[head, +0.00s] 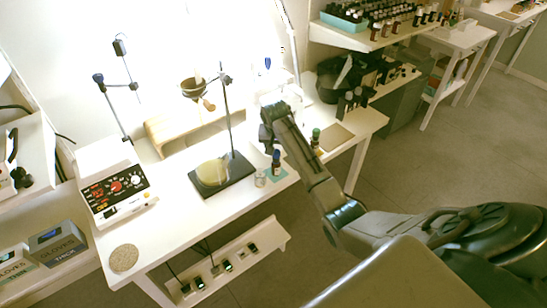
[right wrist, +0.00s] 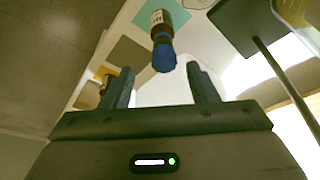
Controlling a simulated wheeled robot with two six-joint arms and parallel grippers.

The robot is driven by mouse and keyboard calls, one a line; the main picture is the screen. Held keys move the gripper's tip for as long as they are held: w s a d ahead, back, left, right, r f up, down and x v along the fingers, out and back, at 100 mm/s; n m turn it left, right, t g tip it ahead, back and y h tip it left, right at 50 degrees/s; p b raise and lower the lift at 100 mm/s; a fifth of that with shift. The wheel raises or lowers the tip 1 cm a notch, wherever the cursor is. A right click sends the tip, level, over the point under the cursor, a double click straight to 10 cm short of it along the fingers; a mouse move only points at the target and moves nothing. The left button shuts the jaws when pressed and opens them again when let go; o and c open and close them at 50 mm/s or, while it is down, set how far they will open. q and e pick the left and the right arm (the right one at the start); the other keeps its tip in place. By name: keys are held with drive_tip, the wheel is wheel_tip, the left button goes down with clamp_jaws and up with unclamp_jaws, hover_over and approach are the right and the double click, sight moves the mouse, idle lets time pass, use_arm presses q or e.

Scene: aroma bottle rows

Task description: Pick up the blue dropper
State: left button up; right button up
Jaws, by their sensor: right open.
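The blue dropper (head: 276,155) is the blue cap on a small dark bottle (head: 276,168), which stands upright on a teal mat (head: 284,175) near the table's front edge. In the right wrist view the blue dropper (right wrist: 163,54) lies ahead of the fingers, roughly centred between them, with the labelled brown bottle (right wrist: 158,20) beyond it. My right gripper (head: 267,138) is open and empty, close to the dropper and above it in the head view. Its two fingers (right wrist: 160,72) are apart in the wrist view. My left gripper is not in view.
A green-capped bottle (head: 316,134) and a tan square (head: 337,137) are to the right. A stand with a dark base (head: 236,177) and a hotplate-like device (head: 118,191) are to the left.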

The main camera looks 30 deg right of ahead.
sight(276, 151)
drive_tip(key=shift+w+d+f, duration=0.15)
drive_tip(key=shift+w+f, duration=0.05)
drive_tip(key=shift+f, duration=0.45)
drive_tip(key=shift+w+f+p, duration=0.15)
drive_tip(key=shift+f+p, duration=0.15)
drive_tip(key=p+x, duration=0.1)
drive_tip(key=x, duration=0.2)
drive_tip(key=shift+w, duration=0.15)
drive_tip(key=shift+w+f, duration=0.15)
drive_tip(key=shift+f, duration=0.5)
drive_tip(key=shift+c, duration=0.2)
drive_tip(key=c, duration=0.6)
